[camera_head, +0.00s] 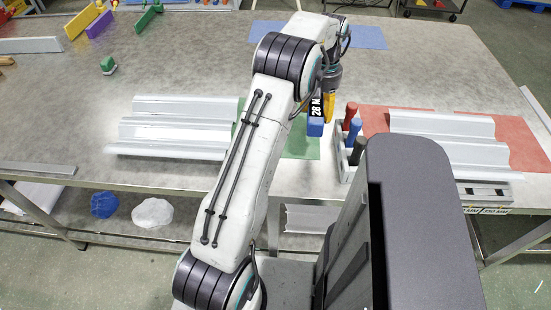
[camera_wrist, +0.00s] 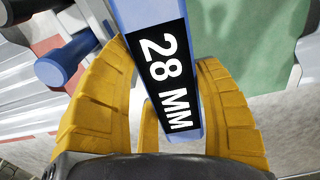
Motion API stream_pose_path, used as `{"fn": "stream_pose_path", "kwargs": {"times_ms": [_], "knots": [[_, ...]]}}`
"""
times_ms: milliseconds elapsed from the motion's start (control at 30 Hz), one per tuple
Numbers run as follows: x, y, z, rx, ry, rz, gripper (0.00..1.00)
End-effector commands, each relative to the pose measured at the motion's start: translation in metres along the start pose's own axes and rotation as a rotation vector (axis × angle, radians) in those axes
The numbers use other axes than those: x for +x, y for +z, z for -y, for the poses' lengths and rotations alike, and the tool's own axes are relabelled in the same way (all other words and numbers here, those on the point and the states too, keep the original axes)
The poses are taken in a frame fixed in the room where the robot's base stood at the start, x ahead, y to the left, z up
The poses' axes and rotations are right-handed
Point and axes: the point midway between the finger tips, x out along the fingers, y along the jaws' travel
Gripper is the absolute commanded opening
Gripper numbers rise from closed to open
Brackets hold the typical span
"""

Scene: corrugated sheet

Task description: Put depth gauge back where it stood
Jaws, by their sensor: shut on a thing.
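The depth gauge is a blue bar with a black "28 MM" label. It shows in the head view (camera_head: 316,127) beside my arm and fills the middle of the wrist view (camera_wrist: 165,70). My gripper (camera_head: 329,106) has yellow fingers, one on each side of the gauge in the wrist view (camera_wrist: 170,125), and is shut on it. The gauge is over the green mat (camera_head: 302,147); I cannot tell whether it touches the mat. Just right of it stands a grey rack (camera_head: 341,158) with red (camera_head: 350,115), blue (camera_head: 354,131) and black (camera_head: 357,150) handles.
Corrugated sheets lie left (camera_head: 175,133) and, on a red mat (camera_head: 376,118), right (camera_head: 470,155). A blue mat (camera_head: 368,37) lies at the back. A green block (camera_head: 108,66) and purple (camera_head: 99,24) and green (camera_head: 148,17) pieces are at the back left. The table between is mostly clear.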

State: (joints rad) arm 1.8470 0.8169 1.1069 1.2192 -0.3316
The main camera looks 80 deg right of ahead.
Motion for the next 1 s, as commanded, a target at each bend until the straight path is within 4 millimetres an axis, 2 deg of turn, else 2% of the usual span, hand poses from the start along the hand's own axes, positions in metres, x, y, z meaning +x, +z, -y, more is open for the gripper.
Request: {"fn": "stream_pose_path", "kwargs": {"times_ms": [267,700,1000], "knots": [[0.020,0.007,0.013,-0.018,0.000,-0.001,0.24],[0.064,0.036,0.083,-0.019,0.000,0.000,0.24],[0.080,0.046,0.108,-0.016,0.001,-0.003,0.24]]}}
